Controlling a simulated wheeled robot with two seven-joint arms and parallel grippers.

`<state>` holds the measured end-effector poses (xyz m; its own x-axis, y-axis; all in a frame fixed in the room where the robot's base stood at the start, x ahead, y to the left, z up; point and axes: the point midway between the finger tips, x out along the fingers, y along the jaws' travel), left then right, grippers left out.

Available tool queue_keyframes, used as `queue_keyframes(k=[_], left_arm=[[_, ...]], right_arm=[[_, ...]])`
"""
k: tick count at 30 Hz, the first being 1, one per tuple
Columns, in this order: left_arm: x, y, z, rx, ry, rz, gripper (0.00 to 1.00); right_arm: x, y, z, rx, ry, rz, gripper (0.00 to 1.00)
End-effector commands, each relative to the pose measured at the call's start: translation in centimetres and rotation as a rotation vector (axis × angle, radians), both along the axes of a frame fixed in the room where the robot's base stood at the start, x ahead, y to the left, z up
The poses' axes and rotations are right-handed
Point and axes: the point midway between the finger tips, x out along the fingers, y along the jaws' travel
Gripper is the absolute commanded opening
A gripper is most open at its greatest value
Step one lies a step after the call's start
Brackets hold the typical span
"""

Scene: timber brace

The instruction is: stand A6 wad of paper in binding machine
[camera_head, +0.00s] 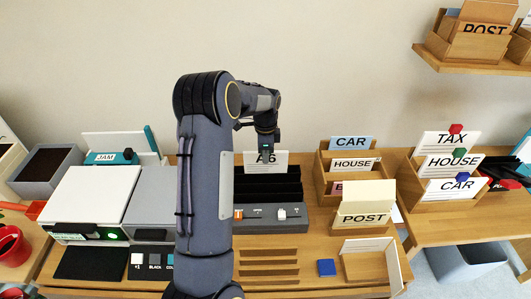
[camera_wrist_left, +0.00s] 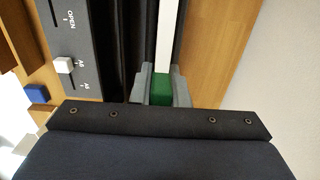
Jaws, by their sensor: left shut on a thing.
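The A6 wad of paper (camera_head: 280,163) is a white upright sheet stack marked A6, at the back of the dark binding machine (camera_head: 290,227). My left gripper (camera_head: 266,143) comes down from above and is shut at the wad's top edge. In the left wrist view, the grey fingers (camera_wrist_left: 160,90) close on a green block (camera_wrist_left: 161,92) at the wad's white edge (camera_wrist_left: 170,35). My right gripper is not in view.
A wooden sorter with CAR and HOUSE cards (camera_head: 350,163) and a POST box (camera_head: 364,219) stand right of the machine. A blue block (camera_head: 326,267) lies in front. A white-topped device (camera_head: 92,194) stands left. My left arm hides the middle of the table.

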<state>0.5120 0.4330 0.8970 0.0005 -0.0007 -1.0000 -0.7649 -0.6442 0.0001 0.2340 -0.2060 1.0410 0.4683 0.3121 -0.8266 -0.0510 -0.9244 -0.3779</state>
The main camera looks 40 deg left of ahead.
Motion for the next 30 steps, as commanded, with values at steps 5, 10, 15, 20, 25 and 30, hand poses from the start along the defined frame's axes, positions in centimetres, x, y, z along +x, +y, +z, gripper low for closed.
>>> queue_keyframes(k=[5, 10, 15, 20, 25, 30], left_arm=[[0.0, 0.0, -0.9, 0.0, 0.0, 0.0, 0.0], [0.0, 0.0, -1.6, -0.001, 0.001, 0.0, 0.0], [0.0, 0.0, -2.2, 0.0, 0.0, 0.0, 0.0], [0.0, 0.0, -2.7, 0.0, 0.0, 0.0, 0.0], [0.0, 0.0, -2.6, 0.001, -0.001, 0.0, 0.0], [0.0, 0.0, -2.6, 0.0, 0.0, 0.0, 0.26]], right_arm=[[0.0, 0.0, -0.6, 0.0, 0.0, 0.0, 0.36], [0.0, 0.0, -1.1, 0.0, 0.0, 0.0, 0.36], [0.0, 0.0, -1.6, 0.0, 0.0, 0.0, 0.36], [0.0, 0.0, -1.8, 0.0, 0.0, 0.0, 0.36], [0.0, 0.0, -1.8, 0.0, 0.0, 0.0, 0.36], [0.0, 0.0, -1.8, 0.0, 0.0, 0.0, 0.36]])
